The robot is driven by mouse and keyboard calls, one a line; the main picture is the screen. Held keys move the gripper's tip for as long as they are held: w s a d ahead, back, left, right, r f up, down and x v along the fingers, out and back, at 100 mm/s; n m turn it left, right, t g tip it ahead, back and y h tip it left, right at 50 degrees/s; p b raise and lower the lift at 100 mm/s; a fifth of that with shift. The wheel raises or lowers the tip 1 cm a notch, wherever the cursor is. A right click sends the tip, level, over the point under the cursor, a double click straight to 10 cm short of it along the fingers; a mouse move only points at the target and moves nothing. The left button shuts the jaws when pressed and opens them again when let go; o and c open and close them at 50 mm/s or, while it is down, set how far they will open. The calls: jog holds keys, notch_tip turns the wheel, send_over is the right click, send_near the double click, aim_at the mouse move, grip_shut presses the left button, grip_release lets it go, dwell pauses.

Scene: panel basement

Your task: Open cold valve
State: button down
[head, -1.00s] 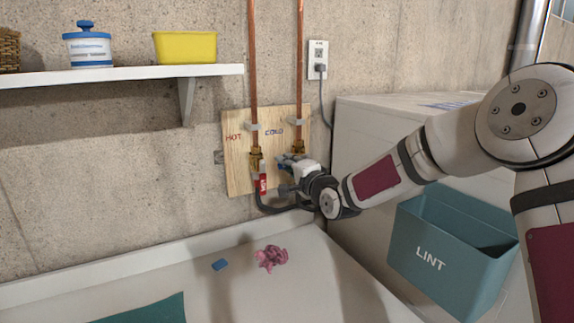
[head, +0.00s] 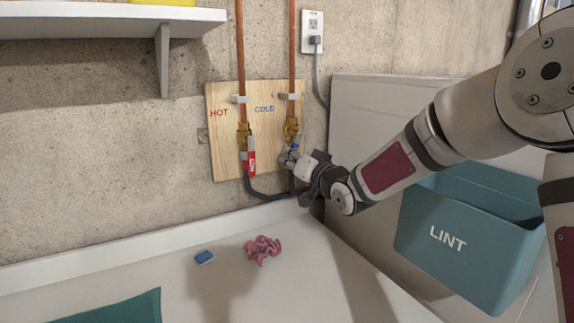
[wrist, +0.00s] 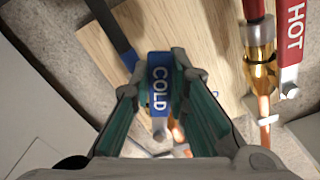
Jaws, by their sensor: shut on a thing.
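The cold valve's blue lever (wrist: 159,92), marked COLD, lies between the fingers of my gripper (wrist: 163,85) in the wrist view. My gripper is shut on this lever. In the head view my gripper (head: 290,155) is at the brass cold valve (head: 291,129) under the right copper pipe, and it hides most of the lever. The red hot valve lever (head: 251,158) hangs down along its pipe on the left; it also shows at the right of the wrist view (wrist: 290,40).
The wooden board (head: 226,155) backs both valves. A dark hose (head: 262,195) loops below them. A teal LINT bin (head: 470,235) stands at right. A shelf (head: 100,22) is at upper left.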

jog(key=shift+w+d+f+n+b, duration=0.15)
jog(key=shift+w+d+n+b, duration=0.2)
jog(key=shift+n+b, duration=0.45)
jog(key=shift+w+d+f+n+b, duration=0.2)
jog(key=shift+d+n+b, duration=0.35)
jog(key=shift+n, duration=0.4)
jog(key=shift+w+d+f+n+b, duration=0.1)
jog(key=shift+w+d+n+b, duration=0.2)
jog(key=shift+n+b, duration=0.55)
jog(key=shift+d, duration=0.1)
jog(key=c, duration=1.5)
grip_release()
jog(key=shift+r, duration=0.1)
jog(key=v, duration=1.2)
